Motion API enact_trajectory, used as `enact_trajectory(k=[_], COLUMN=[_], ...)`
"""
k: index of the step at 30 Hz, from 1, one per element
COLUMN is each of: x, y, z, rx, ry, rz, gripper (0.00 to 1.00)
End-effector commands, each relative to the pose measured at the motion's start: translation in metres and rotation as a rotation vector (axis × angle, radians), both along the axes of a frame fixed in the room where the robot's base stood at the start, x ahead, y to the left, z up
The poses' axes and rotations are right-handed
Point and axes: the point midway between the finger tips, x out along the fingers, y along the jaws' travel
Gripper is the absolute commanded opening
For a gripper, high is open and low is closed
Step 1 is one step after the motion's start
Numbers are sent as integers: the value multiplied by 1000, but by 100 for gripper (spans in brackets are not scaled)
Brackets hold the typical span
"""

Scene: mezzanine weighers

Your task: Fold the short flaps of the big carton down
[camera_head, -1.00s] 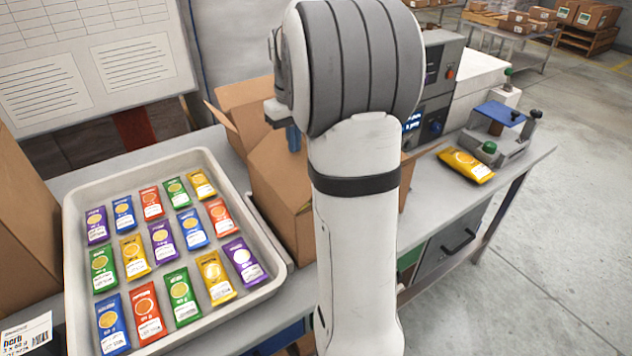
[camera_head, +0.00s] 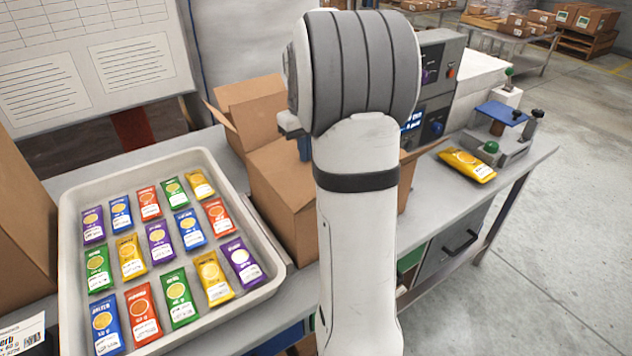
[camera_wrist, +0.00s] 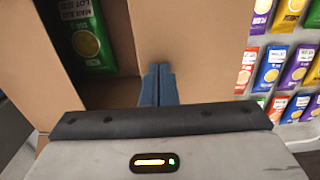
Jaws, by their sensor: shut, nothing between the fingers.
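The big carton (camera_head: 285,205) stands open on the bench, partly hidden behind my arm. One flap (camera_head: 250,97) stands up at its far side and a narrower flap (camera_head: 222,127) sticks out at its left. In the wrist view, a green packet (camera_wrist: 88,35) lies inside the carton, and a broad cardboard panel (camera_wrist: 195,45) lies between the opening and the packets at right. I cannot tell how far that panel is folded. My gripper (camera_wrist: 158,72) is shut and empty, its blue fingertips over or against this panel's left edge; contact is unclear.
A grey tray (camera_head: 72,215) of several coloured packets stands left of the carton. A yellow packet (camera_head: 466,165) and a blue-topped device (camera_head: 500,112) are on the bench at right. A tall cardboard box (camera_head: 20,230) stands at the far left.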

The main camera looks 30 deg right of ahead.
Motion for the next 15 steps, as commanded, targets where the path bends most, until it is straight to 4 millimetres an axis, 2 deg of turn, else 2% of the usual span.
enact_trajectory(k=[15], x=[0], y=[0], z=[-5], rx=[0], ry=[0], rz=[0], gripper=[0])
